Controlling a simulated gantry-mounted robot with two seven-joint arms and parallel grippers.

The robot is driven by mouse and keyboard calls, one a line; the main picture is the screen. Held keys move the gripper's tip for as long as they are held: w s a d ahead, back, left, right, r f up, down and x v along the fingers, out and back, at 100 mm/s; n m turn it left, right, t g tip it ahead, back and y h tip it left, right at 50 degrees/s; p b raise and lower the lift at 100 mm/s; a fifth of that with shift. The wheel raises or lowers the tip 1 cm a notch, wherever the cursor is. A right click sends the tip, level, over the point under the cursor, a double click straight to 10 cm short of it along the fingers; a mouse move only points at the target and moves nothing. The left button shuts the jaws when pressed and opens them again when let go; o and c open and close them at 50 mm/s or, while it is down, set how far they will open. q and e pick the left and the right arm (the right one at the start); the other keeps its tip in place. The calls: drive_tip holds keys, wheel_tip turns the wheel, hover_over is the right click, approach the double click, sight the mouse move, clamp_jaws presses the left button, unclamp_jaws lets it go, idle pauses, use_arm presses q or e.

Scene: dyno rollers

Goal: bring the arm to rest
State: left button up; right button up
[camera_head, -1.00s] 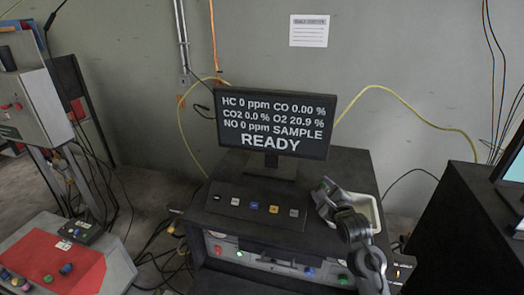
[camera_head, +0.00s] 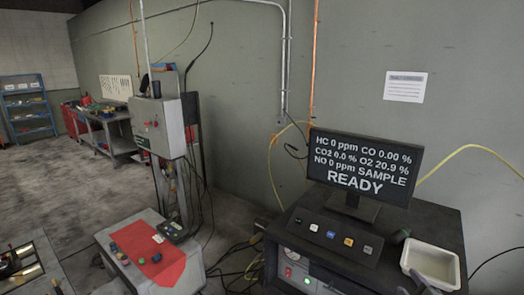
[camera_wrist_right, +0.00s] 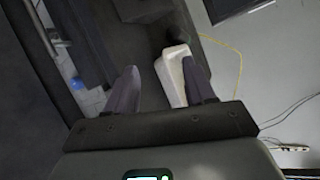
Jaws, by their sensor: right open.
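Most of my right arm is cut off or hidden in the head view. My left gripper is not in view.
The white tray (camera_head: 432,281) and a monitor reading READY (camera_head: 364,172) sit on the black cabinet (camera_head: 310,257). A red-topped console (camera_head: 145,262) stands left. A workbench (camera_head: 108,125) and blue shelf (camera_head: 28,105) stand farther back. Open floor (camera_head: 60,178) lies left. Cables run behind.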

drive_tip(key=s+a+f+n+g+y, duration=0.2)
drive_tip(key=s+a+f+n+g, duration=0.4)
drive_tip(key=s+a+f+n, duration=0.75)
drive_tip(key=s+a+f+n+g+y, duration=0.1)
drive_tip(key=s+a+f+n+g, duration=0.15)
drive_tip(key=s+n, duration=0.35)
drive_tip(key=s+a+f+n+g, duration=0.1)
drive_tip(key=s+a+n, duration=0.2)
drive_tip(key=s, duration=0.5)
drive_tip(key=s+a+f+n+g+y, duration=0.1)
drive_tip(key=s+a+n+g, duration=0.1)
drive_tip(key=s+n, duration=0.45)
use_arm(q)
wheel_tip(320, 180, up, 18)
drive_tip(key=p, duration=1.7)
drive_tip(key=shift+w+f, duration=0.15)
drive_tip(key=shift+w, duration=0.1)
use_arm(e)
wheel_tip(320, 180, up, 17)
drive_tip(key=s+m, duration=0.1)
drive_tip(key=shift+r+m, duration=0.2)
drive_tip(key=shift+m, duration=0.1)
drive_tip(key=shift+t, duration=0.25)
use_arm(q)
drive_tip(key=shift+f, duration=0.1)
use_arm(e)
drive_tip(key=shift+o, duration=0.4)
drive_tip(key=o, duration=0.6)
